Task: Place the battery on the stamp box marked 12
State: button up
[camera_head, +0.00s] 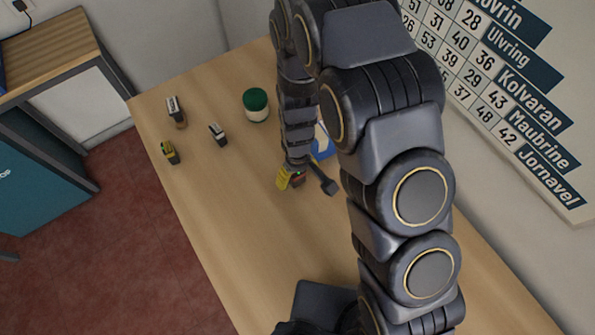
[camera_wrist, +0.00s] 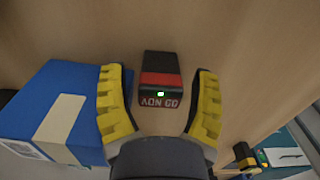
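A black and red block with printed letters and a green light, which looks like the battery (camera_wrist: 160,80), lies between the yellow-padded fingers of my gripper (camera_wrist: 158,105) in the wrist view. Bare counter shows between it and each finger, so my gripper is open around it. In the head view my gripper (camera_head: 305,178) is low over the counter, with the block (camera_head: 298,180) small and partly hidden between the fingers. No box with a readable 12 is visible. Small blocks stand at the far left: one tan and dark (camera_head: 177,113), one white and black (camera_head: 218,133).
A blue box (camera_wrist: 50,110) with tan tape is close to the left finger; it also shows behind my arm (camera_head: 322,142). A green-lidded jar (camera_head: 257,105) and a yellow and black item (camera_head: 170,152) stand farther left. The counter's (camera_head: 225,220) front left is clear.

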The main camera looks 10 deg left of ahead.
jog(key=shift+r, duration=0.1)
notch_tip(320, 180, up, 10)
jog(key=shift+w+r, duration=0.1)
jog(key=shift+r, duration=0.15)
jog(key=s+d+r+m+g, duration=0.1)
jog(key=s+d+r+m, duration=0.5)
jog(key=s+d+r, duration=0.3)
jog(key=d+r, duration=0.4)
jog(key=r, duration=0.1)
jog(key=shift+s+r, duration=0.15)
jog(key=shift+r, duration=0.2)
jog(key=s+d+r+m, duration=0.1)
jog(key=s, duration=0.1)
jog(key=s+d+r+m, duration=0.1)
jog(key=s, duration=0.2)
jog(key=s+d+r+m, duration=0.1)
jog(key=s+d, duration=0.1)
jog(key=s, duration=0.1)
jog(key=shift+r+g, duration=0.1)
jog(key=shift+g, duration=0.2)
jog(key=shift+c, duration=0.4)
jog(key=shift+w, duration=0.1)
jog(key=shift+a, duration=0.1)
